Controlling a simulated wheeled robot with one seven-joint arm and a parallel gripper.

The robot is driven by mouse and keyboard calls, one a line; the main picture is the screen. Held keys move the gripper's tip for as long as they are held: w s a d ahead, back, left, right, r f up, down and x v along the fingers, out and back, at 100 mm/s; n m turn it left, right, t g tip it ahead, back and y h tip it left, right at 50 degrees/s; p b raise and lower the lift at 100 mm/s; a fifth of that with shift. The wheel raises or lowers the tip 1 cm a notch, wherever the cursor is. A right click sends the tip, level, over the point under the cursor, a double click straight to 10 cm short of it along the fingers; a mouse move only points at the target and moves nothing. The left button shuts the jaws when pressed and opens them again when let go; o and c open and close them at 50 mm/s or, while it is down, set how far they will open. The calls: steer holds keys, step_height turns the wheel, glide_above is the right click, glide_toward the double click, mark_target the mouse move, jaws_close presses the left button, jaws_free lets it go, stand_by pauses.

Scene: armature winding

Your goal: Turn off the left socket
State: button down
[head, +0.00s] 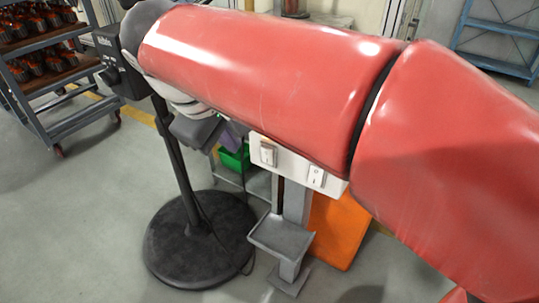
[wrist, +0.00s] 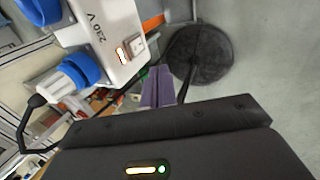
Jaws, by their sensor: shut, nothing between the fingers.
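A white socket box (head: 292,166) sits on a grey post, partly hidden by my red arm in the head view. Its left switch (head: 268,153) and right switch (head: 316,177) face the camera. In the wrist view the box (wrist: 100,40) is marked 230 V, and one switch (wrist: 132,49) has an orange-lit part. A blue-and-white plug (wrist: 75,75) is on the box's side. My gripper's purple fingers (wrist: 157,88) are shut and empty, below and a little right of that switch in the wrist view. In the head view my gripper (head: 232,138) is left of the left switch, apparently apart from it.
A black stand with a round base (head: 200,240) is left of the post. A grey shelf (head: 281,236) juts from the post. An orange panel (head: 335,230) leans behind it, and a green bin (head: 235,158) is behind my gripper. Open floor lies at the left.

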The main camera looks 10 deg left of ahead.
mark_target(266, 157)
steer(key=w+d+f+b, duration=0.1)
steer(key=w+d+f, duration=0.2)
steer(key=w+f, duration=0.4)
steer(key=shift+b+x, duration=0.35)
steer(key=shift+x, duration=0.5)
steer(key=shift+w+d+r+g+p, duration=0.15)
steer(key=shift+w+r+g+p, duration=0.25)
steer(key=shift+p, duration=0.85)
steer(key=shift+f, duration=0.35)
steer(key=shift+s, duration=0.1)
steer(key=shift+r, duration=0.1)
